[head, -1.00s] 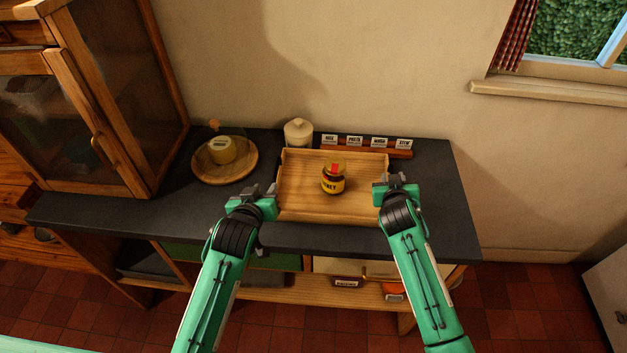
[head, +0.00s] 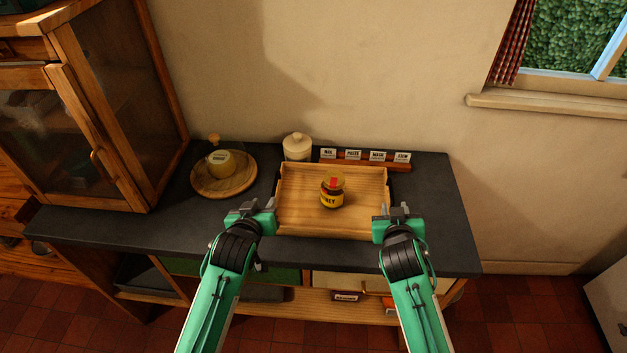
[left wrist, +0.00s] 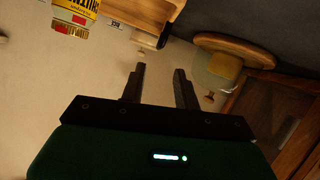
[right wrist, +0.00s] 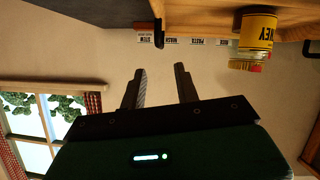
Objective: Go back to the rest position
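My left gripper (head: 252,211) is at the left front corner of the wooden tray, and its fingers (left wrist: 160,88) stand apart with nothing between them in the left wrist view. My right gripper (head: 396,216) is at the tray's right front corner, and its fingers (right wrist: 158,88) are also apart and empty in the right wrist view. The wooden tray (head: 300,215) rests on the dark counter. A honey jar (head: 332,193) with a yellow label stands upright in it. The jar also shows in the right wrist view (right wrist: 256,32).
A round wooden board (head: 238,187) with a yellow item under a clear cover is left of the tray. A cream lidded pot (head: 297,148) and a rack of labelled cards (head: 365,160) stand behind it. A glass-door cabinet (head: 75,130) stands at the left. The counter's right end is clear.

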